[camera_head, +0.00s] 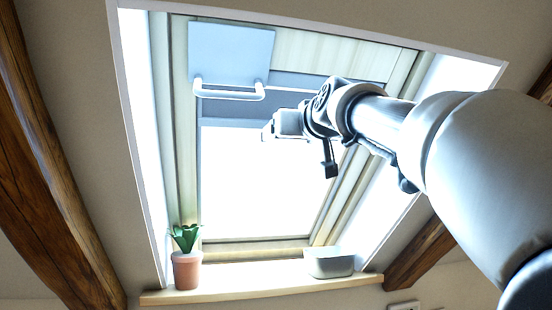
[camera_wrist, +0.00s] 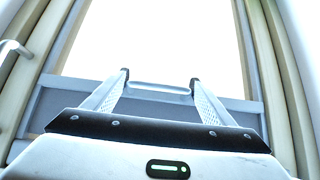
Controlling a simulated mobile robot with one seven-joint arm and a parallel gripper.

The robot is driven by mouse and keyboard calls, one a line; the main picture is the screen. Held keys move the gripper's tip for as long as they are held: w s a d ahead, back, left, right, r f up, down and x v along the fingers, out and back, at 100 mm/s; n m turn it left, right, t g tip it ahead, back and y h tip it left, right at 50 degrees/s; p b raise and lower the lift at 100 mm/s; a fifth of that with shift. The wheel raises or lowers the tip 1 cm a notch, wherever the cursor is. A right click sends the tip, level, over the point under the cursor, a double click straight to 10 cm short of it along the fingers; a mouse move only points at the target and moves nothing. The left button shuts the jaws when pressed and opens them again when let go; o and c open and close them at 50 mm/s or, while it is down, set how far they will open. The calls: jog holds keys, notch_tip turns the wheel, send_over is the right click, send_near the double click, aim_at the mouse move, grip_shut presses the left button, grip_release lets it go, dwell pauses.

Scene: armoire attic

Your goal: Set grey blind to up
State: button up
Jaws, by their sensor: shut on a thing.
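The grey blind (camera_head: 228,109) shows in the head view as a grey band across the upper part of the roof window, with the bright pane below it. It also shows in the wrist view as a grey strip (camera_wrist: 75,98) across the frame. My gripper (camera_head: 268,131) is at the band's lower edge, right of its middle. In the wrist view my gripper (camera_wrist: 160,83) has its fingertips at the two ends of a pale handle (camera_wrist: 160,90) on the strip and is shut on it. The fingers are small and partly washed out in the head view.
A blue-grey panel (camera_head: 231,52) with a white bar handle (camera_head: 230,94) hangs at the window's upper left, near the blind. A potted plant (camera_head: 187,269) and a white container (camera_head: 329,264) stand on the sill (camera_head: 260,289). Wooden beams flank the window.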

jog(key=shift+s+d+r, duration=0.1)
jog(key=shift+s+r, duration=1.05)
jog(key=shift+r, duration=0.1)
jog(key=o, duration=1.2)
jog(key=s+d+b, duration=0.1)
jog(key=s, duration=0.4)
jog(key=s+d+b, duration=0.1)
jog(key=s, duration=0.5)
jog(key=s+d+b, duration=0.1)
jog(key=s, duration=0.5)
jog(key=shift+d, duration=0.25)
